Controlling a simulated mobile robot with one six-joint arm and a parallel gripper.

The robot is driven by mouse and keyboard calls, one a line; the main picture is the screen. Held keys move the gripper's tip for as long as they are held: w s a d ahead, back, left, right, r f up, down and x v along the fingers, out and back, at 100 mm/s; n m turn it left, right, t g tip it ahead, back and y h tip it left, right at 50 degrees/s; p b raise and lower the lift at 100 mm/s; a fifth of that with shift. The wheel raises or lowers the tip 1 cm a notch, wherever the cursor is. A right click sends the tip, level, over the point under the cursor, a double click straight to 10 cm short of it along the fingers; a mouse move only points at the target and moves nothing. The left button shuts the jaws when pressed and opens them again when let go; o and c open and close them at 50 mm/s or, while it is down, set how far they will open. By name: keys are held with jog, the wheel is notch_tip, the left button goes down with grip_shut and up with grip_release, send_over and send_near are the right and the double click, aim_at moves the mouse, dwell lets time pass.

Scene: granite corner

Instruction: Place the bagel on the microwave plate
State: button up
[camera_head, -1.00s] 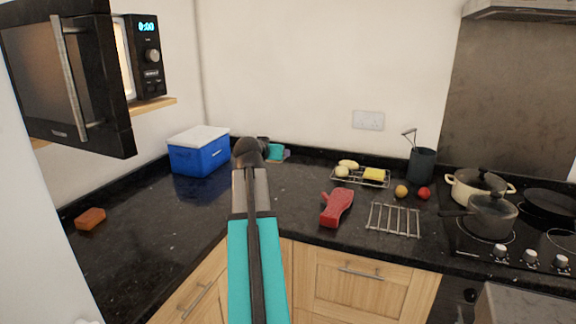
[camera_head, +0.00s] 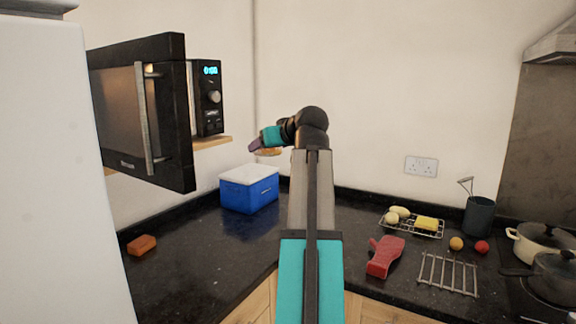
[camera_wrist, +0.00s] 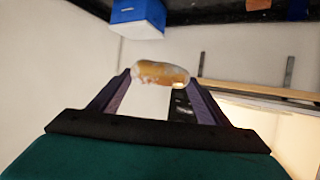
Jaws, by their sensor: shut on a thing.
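My gripper (camera_head: 256,146) is raised above the blue box, to the right of the microwave (camera_head: 207,97), and points left. In the wrist view my gripper (camera_wrist: 158,82) is shut on the bagel (camera_wrist: 160,73), a brownish-golden, blurred piece held across the fingertips. In the head view part of the bagel (camera_head: 270,152) shows beside the fingers. The black microwave's door (camera_head: 140,115) stands open towards me and hides most of the inside. I cannot make out the microwave plate in either view.
The microwave sits on a wooden shelf (camera_head: 212,142). Below are a blue box with white lid (camera_head: 249,190) and an orange block (camera_head: 142,245) on the dark counter. A red mitt (camera_head: 384,256), wire racks and pots lie right. A white surface (camera_head: 50,170) blocks the left edge.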

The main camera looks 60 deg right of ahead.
jog(key=a+r+n+t+y, duration=0.1)
jog(key=a+r+n+y, duration=0.4)
jog(key=a+r, duration=0.7)
jog(key=shift+w+a+r+n+t+y, duration=0.2)
jog(key=shift+w+a+n+t+y, duration=0.15)
jog(key=shift+a+y, duration=0.3)
jog(key=shift+d, duration=0.1)
